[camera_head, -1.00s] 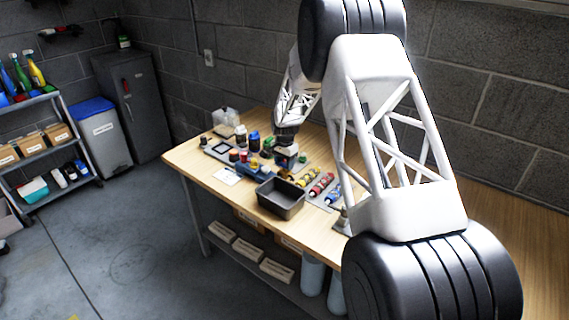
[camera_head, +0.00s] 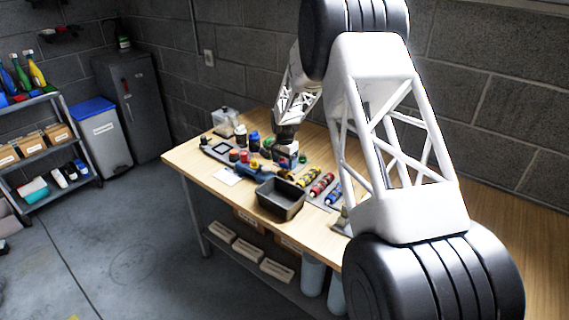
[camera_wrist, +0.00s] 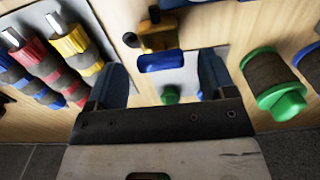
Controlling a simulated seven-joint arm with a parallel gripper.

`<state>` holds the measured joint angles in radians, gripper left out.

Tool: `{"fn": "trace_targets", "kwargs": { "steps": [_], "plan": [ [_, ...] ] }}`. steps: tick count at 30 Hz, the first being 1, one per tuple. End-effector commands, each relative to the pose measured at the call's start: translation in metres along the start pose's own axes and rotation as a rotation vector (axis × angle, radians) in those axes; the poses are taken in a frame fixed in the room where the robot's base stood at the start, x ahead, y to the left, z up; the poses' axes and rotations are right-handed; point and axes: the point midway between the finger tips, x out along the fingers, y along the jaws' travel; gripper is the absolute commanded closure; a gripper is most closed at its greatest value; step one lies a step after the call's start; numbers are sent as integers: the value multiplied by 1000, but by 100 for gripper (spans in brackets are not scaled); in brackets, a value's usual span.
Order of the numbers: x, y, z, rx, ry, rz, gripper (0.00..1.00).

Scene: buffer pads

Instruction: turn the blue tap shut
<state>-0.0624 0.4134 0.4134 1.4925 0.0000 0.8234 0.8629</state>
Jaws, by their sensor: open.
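In the wrist view, a blue handle (camera_wrist: 160,62), which looks like the blue tap, sits beside a brass-coloured fitting (camera_wrist: 157,36). My gripper (camera_wrist: 161,78) is open, its two dark blue fingers on either side of a pale plate. The blue handle shows between and just beyond the fingers, with no clear contact. A small green knob (camera_wrist: 170,96) shows on the plate nearer my palm. In the head view my gripper (camera_head: 287,156) is low over the bench, and the tap is too small to make out surely.
Red, yellow and blue banded cylinders (camera_wrist: 50,75) lie left in the wrist view. A green-ended dark roll (camera_wrist: 275,85) lies close on the right. In the head view, a dark empty bin (camera_head: 281,199) stands in front of my gripper on the wooden bench (camera_head: 190,165).

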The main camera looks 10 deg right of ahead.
Motion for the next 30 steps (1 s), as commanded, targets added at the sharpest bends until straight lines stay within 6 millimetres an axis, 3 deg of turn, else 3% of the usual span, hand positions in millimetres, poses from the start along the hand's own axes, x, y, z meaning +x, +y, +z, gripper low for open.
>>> {"fn": "trace_targets", "kwargs": {
  "steps": [15, 30],
  "plan": [
    [-60, 0, 0, 0, 1, -1, 23],
    [-70, 0, 0, 0, 1, -1, 23]
  ]
}}
